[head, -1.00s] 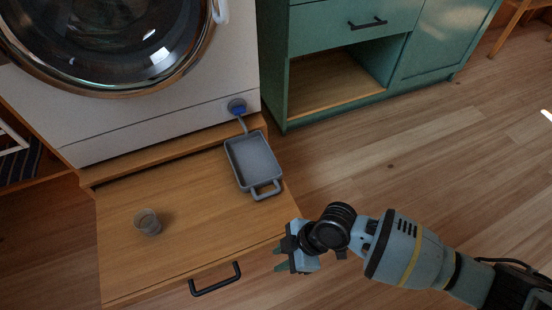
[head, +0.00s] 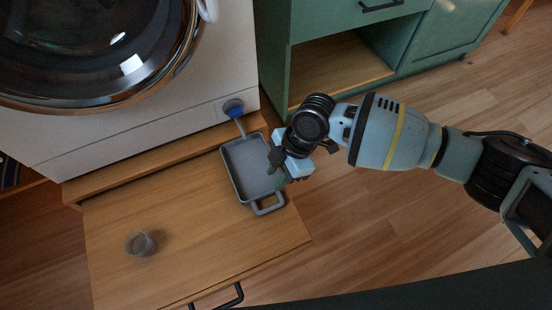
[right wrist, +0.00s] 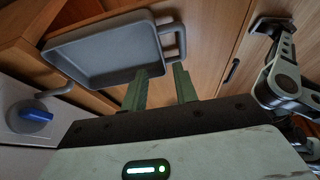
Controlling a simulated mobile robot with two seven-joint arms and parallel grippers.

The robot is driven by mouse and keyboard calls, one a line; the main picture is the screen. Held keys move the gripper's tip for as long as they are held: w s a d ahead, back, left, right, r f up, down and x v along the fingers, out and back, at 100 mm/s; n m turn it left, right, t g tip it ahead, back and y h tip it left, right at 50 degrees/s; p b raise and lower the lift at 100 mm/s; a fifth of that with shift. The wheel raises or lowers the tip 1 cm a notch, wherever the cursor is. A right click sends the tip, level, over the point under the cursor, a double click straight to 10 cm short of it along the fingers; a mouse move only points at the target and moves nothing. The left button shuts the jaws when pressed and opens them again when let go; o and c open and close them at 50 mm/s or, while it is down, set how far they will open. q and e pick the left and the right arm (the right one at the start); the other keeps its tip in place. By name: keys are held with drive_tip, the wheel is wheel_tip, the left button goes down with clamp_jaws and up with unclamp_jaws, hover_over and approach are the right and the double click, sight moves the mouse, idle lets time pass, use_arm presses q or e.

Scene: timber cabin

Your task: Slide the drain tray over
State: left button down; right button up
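The grey drain tray (head: 240,178) lies on the wooden pull-out board (head: 190,240), below the washing machine's blue-capped drain (head: 233,108). Its loop handle (head: 268,208) points toward the board's front. My right gripper (head: 277,172) is at the tray's right side, near the handle end. In the right wrist view its two green fingers (right wrist: 160,87) are apart with nothing between them. The tray (right wrist: 105,55) and its handle (right wrist: 181,42) show just beyond the fingertips there. Whether a finger touches the rim, I cannot tell. My left gripper does not clearly show.
A green cabinet (head: 335,75) with an open compartment stands at the back right. Most of the board's middle is bare.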

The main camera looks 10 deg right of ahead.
sight(267, 191)
drive_tip(key=shift+s, duration=0.15)
drive_tip(key=shift+b+x, duration=1.55)
drive_tip(key=shift+x, duration=2.3)
drive_tip(key=shift+c, duration=0.3)
clamp_jaws()
